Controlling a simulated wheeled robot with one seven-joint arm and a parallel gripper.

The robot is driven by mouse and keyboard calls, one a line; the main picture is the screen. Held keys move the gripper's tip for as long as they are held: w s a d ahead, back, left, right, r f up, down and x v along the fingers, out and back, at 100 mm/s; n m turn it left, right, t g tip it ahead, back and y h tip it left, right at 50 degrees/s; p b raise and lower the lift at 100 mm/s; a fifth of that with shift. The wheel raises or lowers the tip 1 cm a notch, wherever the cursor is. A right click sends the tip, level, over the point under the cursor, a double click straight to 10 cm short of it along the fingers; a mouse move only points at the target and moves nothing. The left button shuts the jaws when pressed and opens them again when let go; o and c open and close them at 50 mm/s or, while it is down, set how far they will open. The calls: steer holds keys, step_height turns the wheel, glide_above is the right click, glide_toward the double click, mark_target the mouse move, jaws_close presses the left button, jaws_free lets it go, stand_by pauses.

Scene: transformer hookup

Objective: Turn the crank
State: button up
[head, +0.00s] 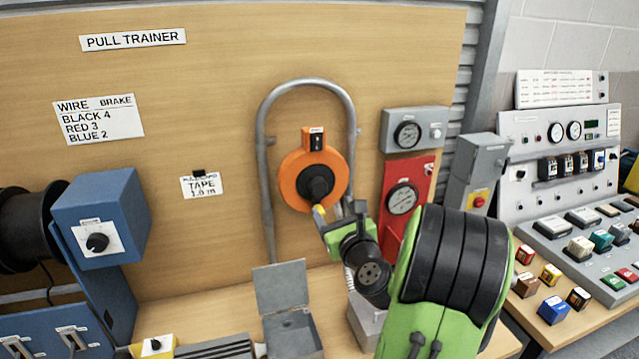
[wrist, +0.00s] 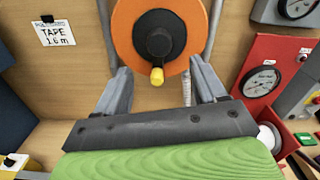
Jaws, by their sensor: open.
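The crank is an orange disc (head: 297,181) with a black hub (head: 315,184) on the wooden panel, inside a bent grey pipe. Its yellow handle (head: 319,211) points out at the lower part of the hub. In the wrist view the orange disc (wrist: 124,44), black hub (wrist: 159,38) and yellow handle (wrist: 157,76) are at the top centre. My gripper (wrist: 160,84) is open, with one finger on each side of the yellow handle in that view. I cannot tell how far the fingertips are from it. In the head view my arm hides part of the gripper.
A grey pipe (head: 263,130) arches around the crank. A red gauge panel (head: 408,168) is close on the right. A blue box with a black knob (head: 108,205) is on the left. An open grey box (head: 282,290) stands on the bench below.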

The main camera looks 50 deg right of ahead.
mark_target(320, 189)
steer(key=p+x, duration=0.2)
steer(key=x, duration=0.7)
steer(key=shift+w+p, duration=0.1)
steer(key=shift+p, duration=0.25)
steer(key=shift+c, duration=0.5)
jaws_close()
